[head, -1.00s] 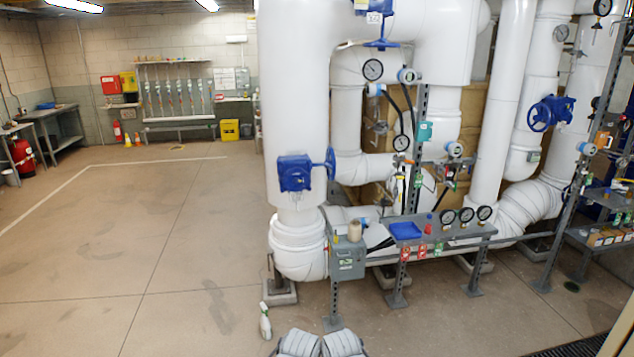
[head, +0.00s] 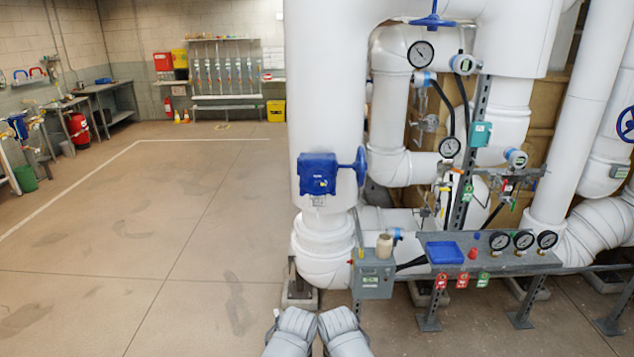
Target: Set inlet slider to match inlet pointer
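I cannot pick out an inlet slider or tell which dial holds the inlet pointer. Three round gauges with white faces stand in a row on the grey bench (head: 505,262): a left one (head: 499,241), a middle one (head: 524,240) and a right one (head: 547,239). Two more gauges are on the pipework, an upper one (head: 421,54) and a lower one (head: 450,147). Their needles are too small to read. A grey box (head: 372,279) is fixed at the bench's left end.
A blue tray (head: 444,252) and a beige cylinder (head: 384,246) sit on the bench and box. Red and green tags hang from its front. A thick white pipe (head: 326,100) with a blue valve actuator (head: 318,174) stands left of it. The floor (head: 130,250) at left is open.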

